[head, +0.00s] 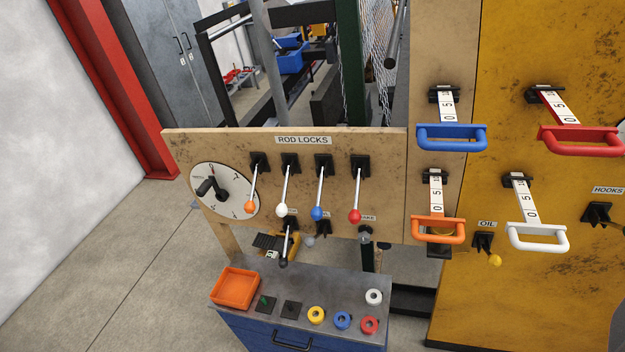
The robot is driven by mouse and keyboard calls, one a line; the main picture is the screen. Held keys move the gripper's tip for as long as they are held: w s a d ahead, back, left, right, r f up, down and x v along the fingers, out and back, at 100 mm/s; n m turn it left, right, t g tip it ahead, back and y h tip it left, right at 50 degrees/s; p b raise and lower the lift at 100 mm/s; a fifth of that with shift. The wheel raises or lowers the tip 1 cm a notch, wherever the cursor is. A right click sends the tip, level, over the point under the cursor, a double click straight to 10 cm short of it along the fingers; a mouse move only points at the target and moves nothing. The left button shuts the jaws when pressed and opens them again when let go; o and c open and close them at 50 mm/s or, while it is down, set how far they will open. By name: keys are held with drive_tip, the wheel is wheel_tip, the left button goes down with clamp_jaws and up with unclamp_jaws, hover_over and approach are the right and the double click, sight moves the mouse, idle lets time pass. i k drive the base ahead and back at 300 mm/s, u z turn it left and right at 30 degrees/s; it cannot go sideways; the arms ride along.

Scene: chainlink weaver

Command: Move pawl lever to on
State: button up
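No label reading PAWL can be made out, so I cannot tell which lever is the pawl lever. Under the rod lock row, a lever with a black knob (283,262) hangs down from a black mount. Beside it are a lever with a grey knob (309,241) and another grey-ended lever (364,237) below a label ending in "AKE". The small labels above the first two are mostly hidden by the knobs in front. My gripper is not in view.
Four rod lock levers with orange (249,207), white (281,210), blue (317,213) and red (355,216) knobs hang above. Below stands a bench (262,322) with an orange tray (236,289) and coloured rings. Large handles (451,138) are at right. Floor at left is clear.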

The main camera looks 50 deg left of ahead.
sight(310, 241)
drive_tip(key=u, duration=0.15)
drive_tip(key=k, duration=0.95)
drive_tip(key=u, duration=0.85)
drive_tip(key=i, duration=0.6)
